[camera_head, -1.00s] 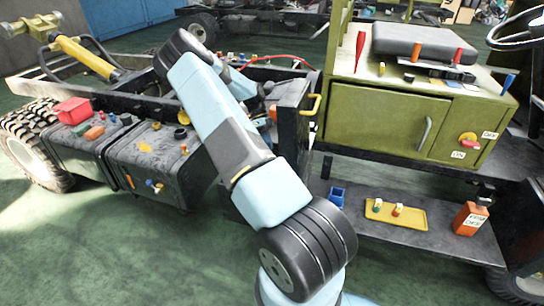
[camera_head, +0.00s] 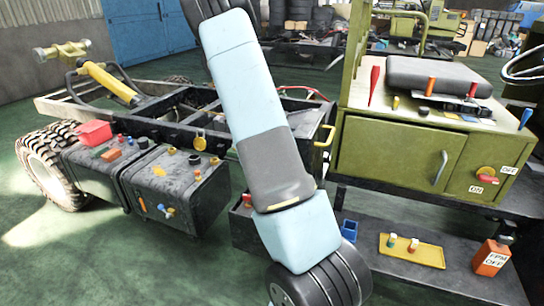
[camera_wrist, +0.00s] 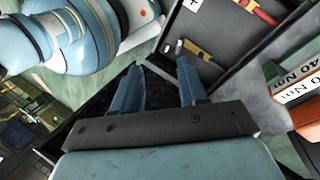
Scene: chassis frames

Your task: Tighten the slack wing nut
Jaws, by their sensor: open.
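I cannot pick out the slack wing nut with certainty. In the head view a small yellow fitting (camera_head: 158,171) and a yellow round knob (camera_head: 200,143) sit on the black chassis box (camera_head: 190,185), among other small coloured parts. My gripper (camera_wrist: 161,66) shows in the wrist view, its two blue-grey fingers apart with nothing between them. A dark surface lies behind the fingers. In the head view my arm rises past the top edge, so my gripper is out of that frame, and the arm hides part of the chassis.

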